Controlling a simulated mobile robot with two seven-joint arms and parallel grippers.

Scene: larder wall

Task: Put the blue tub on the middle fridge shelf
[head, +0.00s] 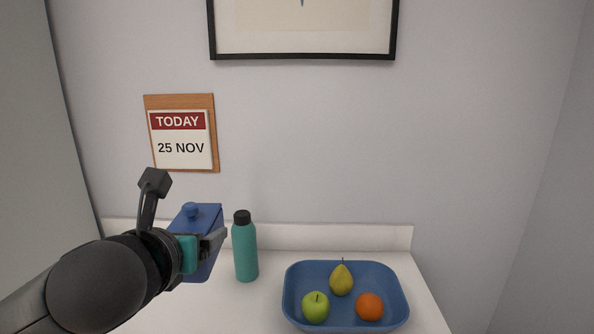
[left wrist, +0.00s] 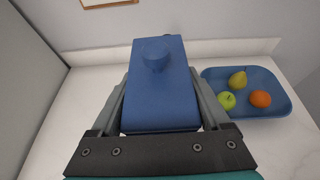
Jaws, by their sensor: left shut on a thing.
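The blue tub (head: 207,217) has a lid with a round knob and is tilted in the head view. My left gripper (head: 190,235) is shut on the tub, with one finger on each side. In the left wrist view the tub (left wrist: 160,90) sits between the two fingers of the gripper (left wrist: 163,105). The counter shows around it; I cannot tell its exact height above the counter. The gripper hides part of the tub in the head view. No fridge shelf is in view. My right gripper is not in view.
A teal bottle (head: 245,250) with a black cap stands close to the right of the tub. A blue tray (head: 290,285) further right holds an apple (head: 316,307), a pear (head: 341,281) and an orange (head: 369,306). A grey upright panel (head: 35,130) stands at the left.

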